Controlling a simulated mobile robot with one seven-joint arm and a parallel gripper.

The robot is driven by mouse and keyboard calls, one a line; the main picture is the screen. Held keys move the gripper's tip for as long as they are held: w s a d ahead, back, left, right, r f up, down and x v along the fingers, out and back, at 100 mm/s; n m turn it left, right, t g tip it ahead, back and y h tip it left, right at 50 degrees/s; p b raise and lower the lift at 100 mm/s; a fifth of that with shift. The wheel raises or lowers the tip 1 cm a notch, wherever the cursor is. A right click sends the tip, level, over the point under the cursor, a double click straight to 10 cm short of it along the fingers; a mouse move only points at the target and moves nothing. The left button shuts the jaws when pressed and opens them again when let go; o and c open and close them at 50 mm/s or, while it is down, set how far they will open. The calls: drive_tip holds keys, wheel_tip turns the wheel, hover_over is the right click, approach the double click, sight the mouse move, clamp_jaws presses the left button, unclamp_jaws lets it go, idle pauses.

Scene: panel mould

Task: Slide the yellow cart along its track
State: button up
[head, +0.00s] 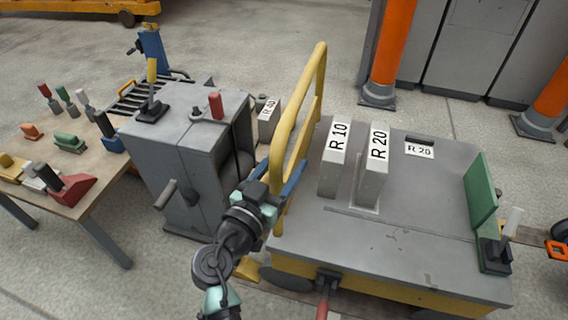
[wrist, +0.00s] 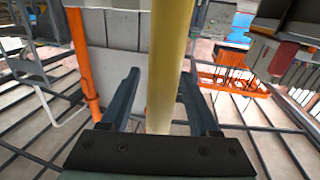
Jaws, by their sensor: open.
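The yellow cart (head: 385,292) has a grey deck and stands at the right of the head view. Its tall yellow handle (head: 312,85) rises at the deck's left end. My gripper (head: 292,183) is at the lower part of this handle. In the wrist view the yellow handle bar (wrist: 170,60) runs between the two dark fingers of my gripper (wrist: 161,88), with gaps at both sides. The jaws are open and not closed on the bar. The track under the cart is mostly hidden; a brownish strip (head: 532,236) shows on the floor to its right.
Blocks marked R 10 (head: 335,165) and R 20 (head: 372,175) stand on the deck, with a green plate (head: 481,195) at its right end. A grey cabinet (head: 185,150) and a wooden table (head: 92,190) are at left. Orange posts (head: 390,50) stand behind.

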clamp_jaws()
idle(1.3)
